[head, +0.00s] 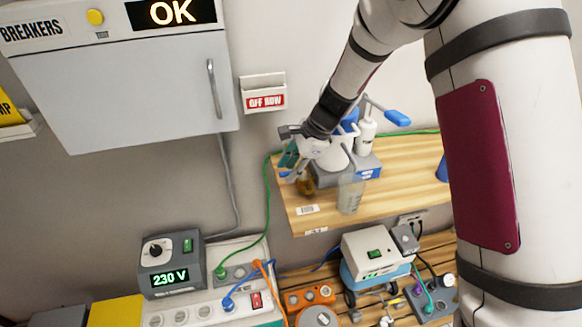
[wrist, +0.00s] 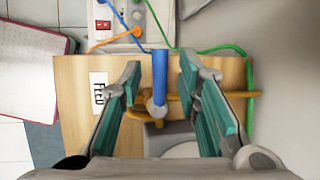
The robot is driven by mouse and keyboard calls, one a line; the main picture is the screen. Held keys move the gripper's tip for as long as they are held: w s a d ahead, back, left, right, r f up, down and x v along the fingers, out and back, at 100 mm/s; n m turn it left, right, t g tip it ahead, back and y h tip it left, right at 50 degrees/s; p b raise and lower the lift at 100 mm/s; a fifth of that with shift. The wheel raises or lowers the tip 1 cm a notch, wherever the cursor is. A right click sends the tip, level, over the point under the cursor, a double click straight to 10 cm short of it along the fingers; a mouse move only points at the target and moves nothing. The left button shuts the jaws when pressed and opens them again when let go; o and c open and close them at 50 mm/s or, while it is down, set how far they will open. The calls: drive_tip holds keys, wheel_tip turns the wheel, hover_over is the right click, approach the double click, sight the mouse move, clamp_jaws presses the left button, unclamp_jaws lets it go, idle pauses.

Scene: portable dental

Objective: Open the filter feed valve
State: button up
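The blue valve lever (wrist: 159,75) stands between my gripper's two fingers in the wrist view, with its long side pointing up the picture. It meets a brass-coloured pipe (wrist: 203,105) that runs across beneath it. My gripper (wrist: 160,68) is open, its teal pads on either side of the lever with visible gaps. In the head view my gripper (head: 290,158) is over the left part of the wooden shelf (head: 415,180); the lever there is mostly hidden by the gripper. A white "Feed" label (wrist: 98,92) is left of the fingers.
Another blue handle (head: 397,117) sticks out right of my wrist. A clear bottle (head: 351,193) and a white bottle (head: 366,135) stand close to my gripper. A green cable (head: 268,205) runs along the shelf's left side. A power strip (head: 205,308) lies below.

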clamp_jaws()
drive_tip(key=shift+w+m, duration=0.1)
drive_tip(key=shift+m, duration=0.2)
drive_tip(key=m+p, duration=0.1)
drive_tip(key=m+t+p, duration=0.1)
drive_tip(key=shift+w+a+r+m+h, duration=0.15)
drive_tip(key=shift+w+m+h, duration=0.15)
drive_tip(key=shift+m, duration=0.1)
drive_tip(key=m+p, duration=0.1)
drive_tip(key=m, duration=0.1)
drive_tip(key=w+m+t+h+p, duration=0.1)
drive_tip(key=m, duration=0.1)
drive_tip(key=m+t+p, duration=0.1)
drive_tip(key=m, duration=0.1)
drive_tip(key=shift+w+h, duration=0.4)
drive_tip(key=m, duration=0.1)
drive_tip(key=m+h+p, duration=0.1)
drive_tip(key=m, duration=0.1)
drive_tip(key=w+d+m+t, duration=0.1)
drive_tip(key=shift+w+m+h, duration=0.1)
drive_tip(key=shift+m+h, duration=0.2)
drive_tip(key=shift+h, duration=0.1)
drive_tip(key=shift+w+d+m+h, duration=0.15)
drive_tip(key=shift+d+m+h, duration=0.2)
drive_tip(key=shift+m, duration=0.6)
drive_tip(key=shift+w+d+m+h, duration=0.15)
drive_tip(key=shift+m+h, duration=0.3)
drive_tip(key=shift+m, duration=0.5)
drive_tip(key=shift+o, duration=1.5)
unclamp_jaws()
